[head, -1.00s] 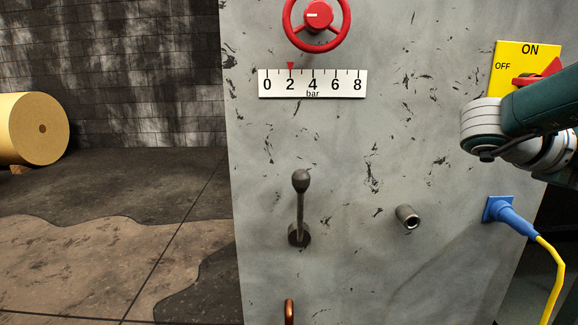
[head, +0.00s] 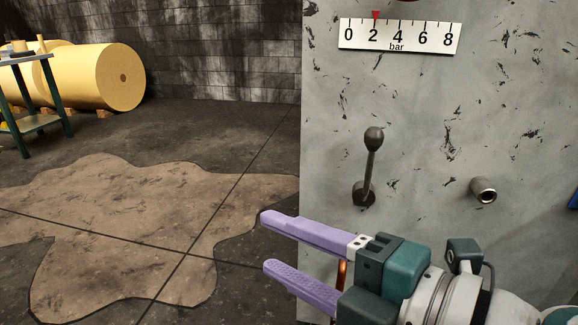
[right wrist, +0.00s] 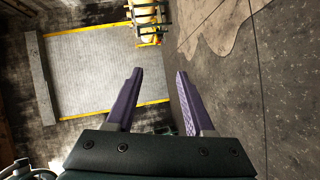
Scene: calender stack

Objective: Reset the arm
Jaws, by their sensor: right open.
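My right gripper (head: 268,243) comes in from the lower right of the head view and points left, in front of the lower left edge of the grey panel (head: 420,110). Its two purple fingers are apart with nothing between them. The right wrist view also shows the open, empty fingers (right wrist: 157,75), with floor beyond them. My left gripper is in neither view.
The panel carries a dark lever (head: 371,165), a short metal pipe stub (head: 484,190) and a bar scale (head: 398,36) with its red pointer at 2. Yellow rolls (head: 118,78) and a small table (head: 35,122) stand at the back left. The floor between is clear.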

